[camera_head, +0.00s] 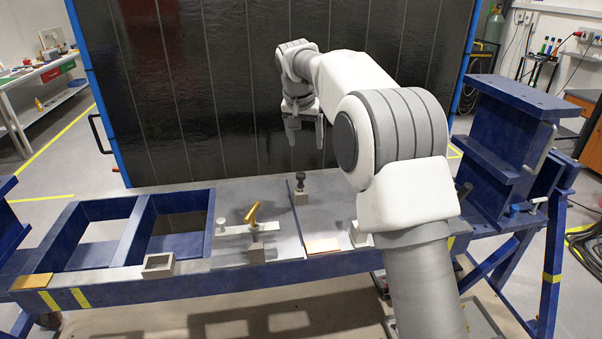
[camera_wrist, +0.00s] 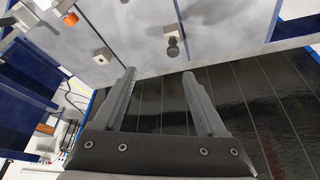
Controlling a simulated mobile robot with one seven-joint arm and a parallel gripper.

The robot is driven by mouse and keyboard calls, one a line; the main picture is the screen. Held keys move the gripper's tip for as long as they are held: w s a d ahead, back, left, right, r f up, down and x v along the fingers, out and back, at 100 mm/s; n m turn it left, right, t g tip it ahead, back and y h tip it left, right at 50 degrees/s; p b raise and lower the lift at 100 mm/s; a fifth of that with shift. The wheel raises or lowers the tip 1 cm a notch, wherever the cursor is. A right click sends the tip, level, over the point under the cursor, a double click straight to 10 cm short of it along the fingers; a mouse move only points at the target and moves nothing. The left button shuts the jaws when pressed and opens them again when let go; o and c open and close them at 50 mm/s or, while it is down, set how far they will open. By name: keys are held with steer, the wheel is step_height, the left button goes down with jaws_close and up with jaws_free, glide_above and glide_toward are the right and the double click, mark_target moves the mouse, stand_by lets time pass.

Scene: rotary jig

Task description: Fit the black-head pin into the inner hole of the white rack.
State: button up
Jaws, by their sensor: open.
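The black-head pin (camera_head: 300,179) stands upright with its lower end in a small pale block (camera_head: 301,198) near the back edge of the bench. In the wrist view the black-head pin (camera_wrist: 173,47) shows beyond the fingertips, roughly between their lines. My gripper (camera_head: 306,142) is open and empty, fingers down, above and behind the pin; its fingers also show in the wrist view (camera_wrist: 159,74). It touches nothing. A thin white bar (camera_head: 236,230), possibly the white rack, lies left of the pin; its holes cannot be made out.
A gold handle (camera_head: 252,212) and a pale knob (camera_head: 221,224) stand at the bar. A tall dark panel (camera_head: 230,90) rises behind the bench. My arm covers the bench's right part.

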steer(key=w+a+f, duration=0.3)
steer(key=p, duration=0.3)
glide_toward(301, 182)
steer(key=shift+m, duration=0.3)
steer(key=x, duration=0.2)
steer(key=w+x, duration=0.1)
steer(key=x, duration=0.2)
steer(key=shift+w+d, duration=0.1)
steer(key=shift+p+x, duration=0.85)
steer(key=shift+x, duration=1.75)
steer(key=shift+s+f, duration=0.1)
steer(key=shift+s, duration=0.15)
steer(key=shift+c, duration=0.3)
jaws_close()
